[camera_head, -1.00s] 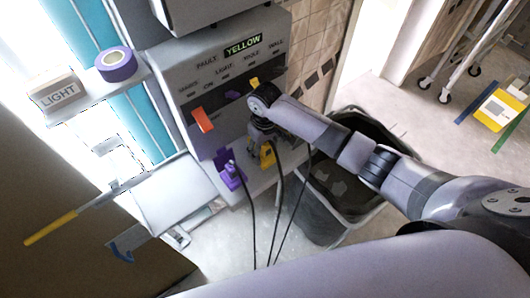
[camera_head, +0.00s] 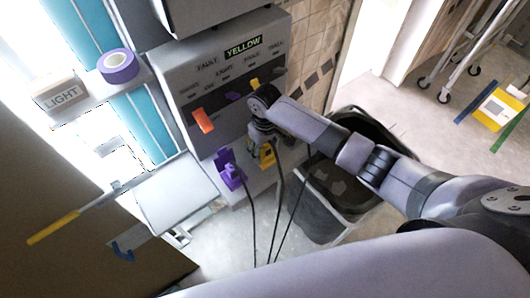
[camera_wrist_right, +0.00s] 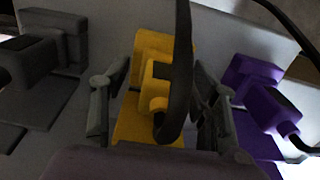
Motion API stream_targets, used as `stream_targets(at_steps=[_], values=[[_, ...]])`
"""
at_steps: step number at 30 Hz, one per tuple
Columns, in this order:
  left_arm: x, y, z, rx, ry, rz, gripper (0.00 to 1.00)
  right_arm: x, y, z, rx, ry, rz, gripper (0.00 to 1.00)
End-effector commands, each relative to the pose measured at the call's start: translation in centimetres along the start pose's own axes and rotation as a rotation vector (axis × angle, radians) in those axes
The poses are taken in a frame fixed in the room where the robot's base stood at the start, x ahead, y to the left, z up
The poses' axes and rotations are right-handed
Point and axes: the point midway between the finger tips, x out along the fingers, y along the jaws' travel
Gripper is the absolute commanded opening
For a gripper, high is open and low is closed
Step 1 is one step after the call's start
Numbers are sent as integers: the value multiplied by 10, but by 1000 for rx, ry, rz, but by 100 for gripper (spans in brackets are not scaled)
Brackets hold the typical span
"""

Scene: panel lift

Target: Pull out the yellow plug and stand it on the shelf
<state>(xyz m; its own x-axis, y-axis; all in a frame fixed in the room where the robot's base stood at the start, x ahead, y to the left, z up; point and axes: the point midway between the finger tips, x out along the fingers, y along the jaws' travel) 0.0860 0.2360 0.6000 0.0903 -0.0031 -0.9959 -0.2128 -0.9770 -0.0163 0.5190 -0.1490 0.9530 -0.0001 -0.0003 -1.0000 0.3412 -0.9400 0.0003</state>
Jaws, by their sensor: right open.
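The yellow plug (camera_head: 266,156) sits at the lower front of the grey panel (camera_head: 225,75), with a black cable hanging from it. In the right wrist view the yellow plug (camera_wrist_right: 158,85) stands between the two fingers of my right gripper (camera_wrist_right: 160,110), which are apart on either side of it. In the head view my right gripper (camera_head: 262,135) is over the plug and partly hides it. The shelf (camera_head: 90,92) is at the left, with a box marked LIGHT and a tape roll on it. My left gripper is not seen.
A purple plug (camera_head: 231,175) with its cable is left of the yellow one; it also shows in the right wrist view (camera_wrist_right: 265,105). A dark plug (camera_wrist_right: 35,60) is on the other side. The LIGHT box (camera_head: 60,91) and purple tape roll (camera_head: 118,67) occupy the shelf. A dark bin (camera_head: 345,190) stands right.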

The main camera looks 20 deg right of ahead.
Motion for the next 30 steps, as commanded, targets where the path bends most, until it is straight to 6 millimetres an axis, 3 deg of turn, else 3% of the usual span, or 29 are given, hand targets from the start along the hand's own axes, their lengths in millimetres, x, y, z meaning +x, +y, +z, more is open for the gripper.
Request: stream_targets(at_steps=[12, 30], values=[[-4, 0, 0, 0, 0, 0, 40, 0, 0, 0, 0, 0, 0, 54], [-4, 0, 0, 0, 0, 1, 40, 0, 0, 0, 0, 0, 0, 14]])
